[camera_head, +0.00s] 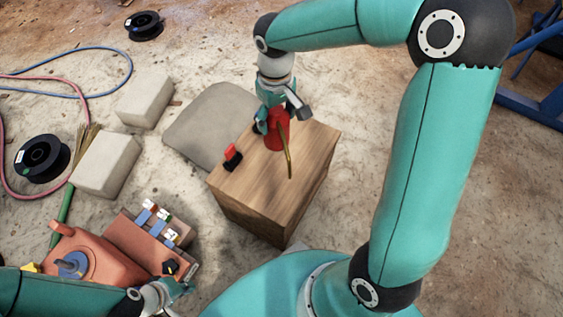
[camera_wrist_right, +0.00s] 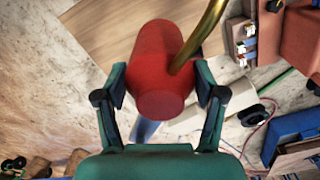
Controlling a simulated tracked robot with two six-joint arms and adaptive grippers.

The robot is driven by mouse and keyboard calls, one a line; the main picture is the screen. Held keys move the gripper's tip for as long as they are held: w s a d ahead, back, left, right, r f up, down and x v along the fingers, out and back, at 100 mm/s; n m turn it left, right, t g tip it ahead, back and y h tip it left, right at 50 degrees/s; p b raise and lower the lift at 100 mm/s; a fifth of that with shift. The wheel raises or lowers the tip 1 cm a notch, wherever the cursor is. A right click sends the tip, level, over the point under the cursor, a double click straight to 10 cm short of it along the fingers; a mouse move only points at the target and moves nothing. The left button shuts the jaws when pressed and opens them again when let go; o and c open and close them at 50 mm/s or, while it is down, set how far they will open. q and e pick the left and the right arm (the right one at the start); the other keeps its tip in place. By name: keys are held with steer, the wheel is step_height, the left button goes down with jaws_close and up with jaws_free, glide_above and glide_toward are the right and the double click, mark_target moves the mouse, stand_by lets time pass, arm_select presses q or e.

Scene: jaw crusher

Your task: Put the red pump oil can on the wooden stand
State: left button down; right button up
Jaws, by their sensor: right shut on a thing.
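The red pump oil can (camera_head: 277,133) with its brass spout is in my right gripper (camera_head: 270,122), over the top of the wooden stand (camera_head: 250,180). Whether the can touches the stand top cannot be told. In the right wrist view the can (camera_wrist_right: 160,65) sits between the two fingers (camera_wrist_right: 160,95), which are shut on it, and the stand (camera_wrist_right: 110,30) shows behind. My left gripper (camera_head: 172,292) is low at the left, beside the orange-red machine and apart from the can; its finger opening is unclear.
A small red and black object (camera_head: 232,157) is on the stand's left part. Pale blocks (camera_head: 105,165), a grey slab (camera_head: 205,125), black spools (camera_head: 42,158) and hoses lie on the ground. Open ground lies right of the stand.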

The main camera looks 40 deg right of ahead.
step_height(320, 180, down, 19)
steer(key=b, duration=0.6)
steer(key=shift+r, duration=0.2)
steer(key=shift+f, duration=0.15)
steer(key=o, duration=1.6)
